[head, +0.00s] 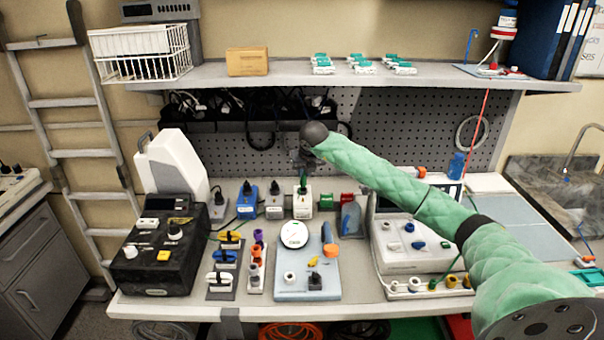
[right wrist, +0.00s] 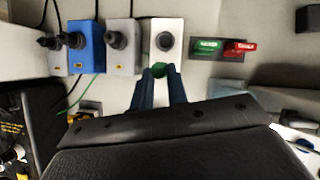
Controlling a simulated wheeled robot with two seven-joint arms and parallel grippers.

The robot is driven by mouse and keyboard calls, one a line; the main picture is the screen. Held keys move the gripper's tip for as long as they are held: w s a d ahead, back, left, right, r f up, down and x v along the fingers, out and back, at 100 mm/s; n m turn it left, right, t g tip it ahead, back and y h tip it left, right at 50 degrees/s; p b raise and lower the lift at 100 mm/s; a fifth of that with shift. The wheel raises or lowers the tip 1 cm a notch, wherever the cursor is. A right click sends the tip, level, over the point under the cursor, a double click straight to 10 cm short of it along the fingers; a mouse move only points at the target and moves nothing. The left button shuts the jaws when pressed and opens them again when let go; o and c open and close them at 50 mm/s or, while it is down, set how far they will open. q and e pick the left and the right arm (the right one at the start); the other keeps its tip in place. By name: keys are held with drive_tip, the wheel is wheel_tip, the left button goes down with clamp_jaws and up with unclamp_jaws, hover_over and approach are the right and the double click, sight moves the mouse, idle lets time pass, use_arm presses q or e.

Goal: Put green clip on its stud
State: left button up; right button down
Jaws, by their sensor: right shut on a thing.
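My right gripper (head: 303,172) points down over the back of the bench, above a white box (head: 302,207). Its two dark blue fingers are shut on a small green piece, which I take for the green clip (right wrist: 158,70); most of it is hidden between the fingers. In the right wrist view the clip shows at the near edge of the white box (right wrist: 165,28). A dark round stud or knob (right wrist: 165,42) stands on that box, just beyond the fingertips. I cannot tell whether clip and box touch. My left gripper is not in view.
Grey and blue boxes with black knobs (head: 247,200) stand left of the white box. Green (right wrist: 208,45) and red (right wrist: 240,47) blocks sit to its right. A thin green wire (right wrist: 85,95) runs at left. A black device (head: 155,255) and white device (head: 412,240) flank the bench.

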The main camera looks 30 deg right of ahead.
sight(304, 182)
drive_tip(key=shift+w+a+f, duration=0.1)
drive_tip(key=shift+w+f, duration=0.1)
drive_tip(key=shift+w, duration=0.05)
drive_tip(key=shift+s+f, duration=0.25)
drive_tip(key=shift+f, duration=0.45)
drive_tip(key=f, duration=0.3)
drive_tip(key=shift+w, duration=0.2)
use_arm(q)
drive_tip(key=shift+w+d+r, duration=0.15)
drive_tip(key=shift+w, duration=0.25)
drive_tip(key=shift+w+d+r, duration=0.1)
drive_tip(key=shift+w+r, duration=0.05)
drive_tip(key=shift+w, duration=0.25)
use_arm(e)
drive_tip(key=shift+s+r, duration=0.1)
drive_tip(key=shift+r, duration=0.05)
use_arm(q)
drive_tip(key=shift+b, duration=0.35)
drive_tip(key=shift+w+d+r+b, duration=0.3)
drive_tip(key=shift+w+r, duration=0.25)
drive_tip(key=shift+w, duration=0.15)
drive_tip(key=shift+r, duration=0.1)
use_arm(e)
drive_tip(key=shift+f, duration=0.2)
